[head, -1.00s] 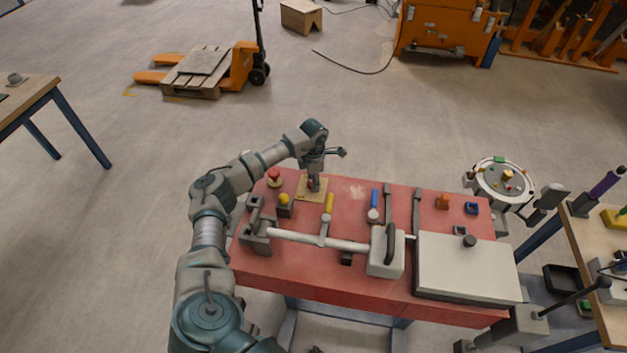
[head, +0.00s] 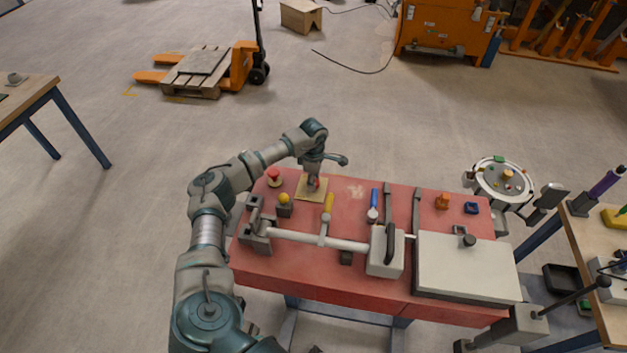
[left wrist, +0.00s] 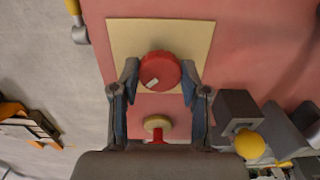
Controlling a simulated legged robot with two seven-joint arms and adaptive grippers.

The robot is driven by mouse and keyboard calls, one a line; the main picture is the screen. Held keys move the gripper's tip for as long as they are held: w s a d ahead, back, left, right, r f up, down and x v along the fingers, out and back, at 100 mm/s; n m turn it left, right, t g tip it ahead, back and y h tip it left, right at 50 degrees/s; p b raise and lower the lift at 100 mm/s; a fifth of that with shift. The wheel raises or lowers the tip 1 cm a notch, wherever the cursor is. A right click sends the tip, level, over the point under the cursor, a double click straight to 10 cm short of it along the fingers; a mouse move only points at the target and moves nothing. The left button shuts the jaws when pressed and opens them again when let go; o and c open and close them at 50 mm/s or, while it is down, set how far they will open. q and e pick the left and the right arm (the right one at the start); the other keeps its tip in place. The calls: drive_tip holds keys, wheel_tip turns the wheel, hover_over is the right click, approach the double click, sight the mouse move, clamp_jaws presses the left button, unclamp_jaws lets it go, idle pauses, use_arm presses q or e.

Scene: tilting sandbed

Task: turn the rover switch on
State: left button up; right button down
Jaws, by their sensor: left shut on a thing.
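A red round knob (left wrist: 160,71) with a small white mark sits over a tan square plate (left wrist: 120,40) on the red bench. In the head view the plate (head: 305,194) lies near the bench's far left, and the red knob (head: 317,183) shows beside my fingers. My left gripper (left wrist: 160,78) is shut on this knob, one fingertip on each side, pointing down from above. My left gripper (head: 314,181) partly covers the knob in the head view. No label naming the rover switch can be read. My right gripper is not in view.
A red mushroom button (head: 274,175) and a yellow knob on a dark block (head: 284,199) stand close to the left. A grey pipe (head: 315,239) crosses the bench in front.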

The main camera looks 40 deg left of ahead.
use_arm(q)
drive_tip(key=o, duration=1)
drive_tip(key=shift+o, duration=0.7)
drive_tip(key=shift+a+f, duration=0.1)
drive_tip(key=shift+a, duration=0.05)
wheel_tip(320, 180, up, 12)
drive_tip(key=shift+w, duration=0.15)
drive_tip(key=shift+a, duration=0.1)
